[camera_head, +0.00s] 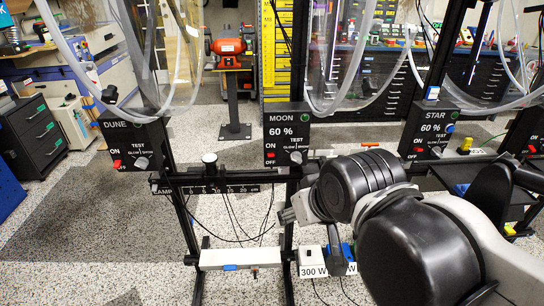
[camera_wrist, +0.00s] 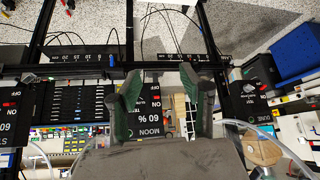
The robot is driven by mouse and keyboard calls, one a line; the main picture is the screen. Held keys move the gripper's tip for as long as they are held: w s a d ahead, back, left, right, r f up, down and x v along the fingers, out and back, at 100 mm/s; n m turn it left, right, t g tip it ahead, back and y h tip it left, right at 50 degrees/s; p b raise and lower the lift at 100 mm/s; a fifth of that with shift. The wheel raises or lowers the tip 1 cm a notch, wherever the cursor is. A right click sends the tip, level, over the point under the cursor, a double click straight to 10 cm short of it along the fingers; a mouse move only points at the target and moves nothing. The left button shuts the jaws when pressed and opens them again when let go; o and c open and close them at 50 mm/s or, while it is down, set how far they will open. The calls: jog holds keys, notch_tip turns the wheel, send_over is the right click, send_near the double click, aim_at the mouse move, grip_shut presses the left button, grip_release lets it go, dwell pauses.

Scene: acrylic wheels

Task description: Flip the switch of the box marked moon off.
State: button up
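The black box marked MOON (camera_head: 286,132) is on the upright frame at the middle of the head view, showing 60 %. Its red switch (camera_head: 270,155) is at the lower left under the word ON, with a grey knob to its right. In the wrist view the MOON box (camera_wrist: 146,120) appears upside down between my fingers, farther off, with a red spot of the switch (camera_wrist: 155,101) visible. My gripper (camera_wrist: 160,80) is open with green-padded fingers and nothing between them. In the head view my gripper (camera_head: 291,212) is below the MOON box, largely behind my arm.
A DUNE box (camera_head: 135,145) stands to the left and a STAR box (camera_head: 428,128) to the right, each with a red switch. A dark crossbar (camera_head: 230,178) with a printed scale runs below MOON. Clear acrylic wheels (camera_head: 343,70) rise above the boxes. Cables hang under the crossbar.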

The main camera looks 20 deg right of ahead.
jog(key=shift+w+r, duration=0.15)
jog(key=shift+r, duration=0.05)
jog(key=c, duration=0.6)
jog(key=shift+m+g, duration=0.3)
jog(key=w+r, duration=0.1)
jog(key=w+r+p, duration=0.1)
jog(key=w, duration=0.1)
jog(key=w+r+p, duration=0.1)
jog(key=shift+w+d+r, duration=0.2)
jog(key=shift+d, duration=0.1)
grip_shut()
jog(key=shift+w+d+r+m+g+h+p, duration=0.35)
jog(key=shift+w+p, duration=0.75)
jog(key=shift+w, duration=2.3)
jog(key=shift+w+d+r+m+g+h+p, duration=0.1)
jog(key=shift+w+d+r+m+g+p, duration=0.7)
jog(key=shift+w, duration=2.55)
jog(key=shift+w+d+f+m+t+h+p, duration=0.2)
jog(key=shift+w+p, duration=1.15)
jog(key=shift+w, duration=2.05)
jog(key=shift+r, duration=0.15)
